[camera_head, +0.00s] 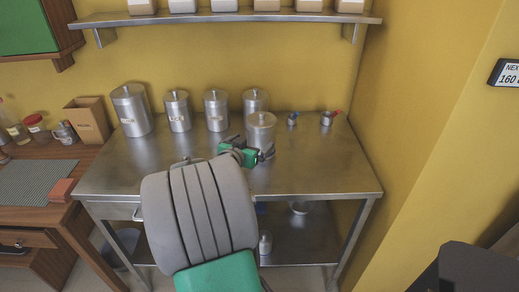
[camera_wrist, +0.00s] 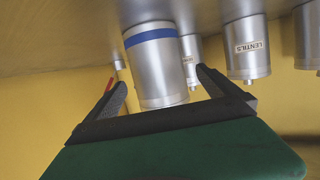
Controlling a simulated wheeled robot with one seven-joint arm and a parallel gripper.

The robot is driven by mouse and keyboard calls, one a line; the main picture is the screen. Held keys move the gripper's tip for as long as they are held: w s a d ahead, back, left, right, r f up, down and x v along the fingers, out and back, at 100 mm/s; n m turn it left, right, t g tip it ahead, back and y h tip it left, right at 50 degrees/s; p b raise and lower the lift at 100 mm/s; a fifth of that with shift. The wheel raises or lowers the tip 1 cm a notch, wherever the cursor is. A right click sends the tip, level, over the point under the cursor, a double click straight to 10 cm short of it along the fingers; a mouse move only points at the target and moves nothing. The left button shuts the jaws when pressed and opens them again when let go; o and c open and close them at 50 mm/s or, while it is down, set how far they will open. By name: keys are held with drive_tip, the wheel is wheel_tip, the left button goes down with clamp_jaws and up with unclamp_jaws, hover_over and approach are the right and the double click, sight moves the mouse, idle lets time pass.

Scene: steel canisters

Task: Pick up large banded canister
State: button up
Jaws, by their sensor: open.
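A large steel canister with a blue band (camera_wrist: 155,65) appears in the wrist view, which is upside down. It seems to be the front canister (camera_head: 261,132) in the head view, upright on the steel table, though its band is not visible there. My gripper (camera_head: 246,148) is beside the canister's near side, low over the table. In the wrist view my gripper (camera_wrist: 161,80) is open, its fingers spread to either side of the canister with gaps. Whether the fingertips reach around its body is hard to tell.
Behind stand several steel canisters: a big one (camera_head: 131,110), two smaller ones (camera_head: 178,111) (camera_head: 216,110), and another (camera_head: 255,101) close behind the banded one. Small cups (camera_head: 327,118) (camera_head: 292,119) stand at the right. The table's (camera_head: 330,170) right front is clear.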

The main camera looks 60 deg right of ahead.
drive_tip(key=x, duration=0.8)
drive_tip(key=shift+s+f+p, duration=0.25)
drive_tip(key=shift+s+p, duration=0.05)
drive_tip(key=shift+c, duration=0.3)
drive_tip(key=shift+r, duration=0.1)
drive_tip(key=c, duration=1.5)
drive_tip(key=shift+o, duration=0.2)
